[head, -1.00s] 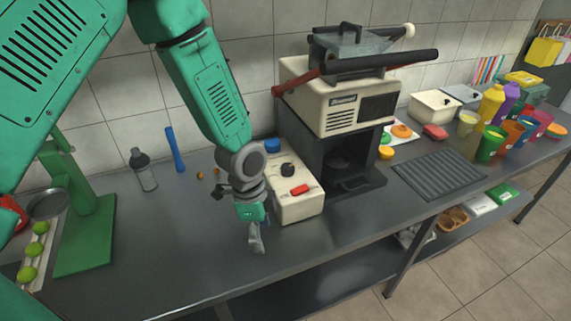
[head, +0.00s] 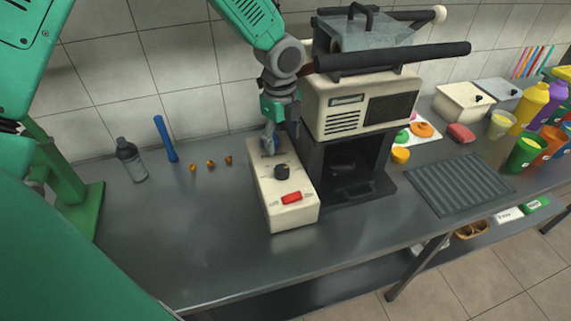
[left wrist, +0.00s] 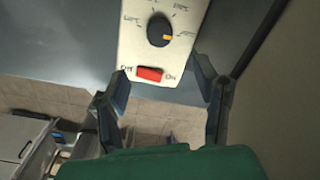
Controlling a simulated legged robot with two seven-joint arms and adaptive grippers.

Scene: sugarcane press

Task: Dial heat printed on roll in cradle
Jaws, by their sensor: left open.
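The cream control box (head: 285,205) stands on the counter, left of the press machine. It carries a black dial (head: 282,172) and a red switch (head: 291,197). In the left wrist view the dial (left wrist: 158,30) has an orange pointer toward the right; the marks around it are too small to read. The red switch (left wrist: 150,74) sits between OFF and ON labels. My left gripper (head: 270,147) is above the box's back end, behind the dial; its open fingers (left wrist: 163,78) show empty in the wrist view. I cannot identify a printed roll or cradle. My right gripper is not in view.
The cream machine (head: 360,105) with a long black handle rises close right of my left gripper. A grey bottle (head: 130,160), a blue stick (head: 166,140) and small brown pieces (head: 210,164) are left. A ribbed mat (head: 458,185) lies right. The front-left counter is clear.

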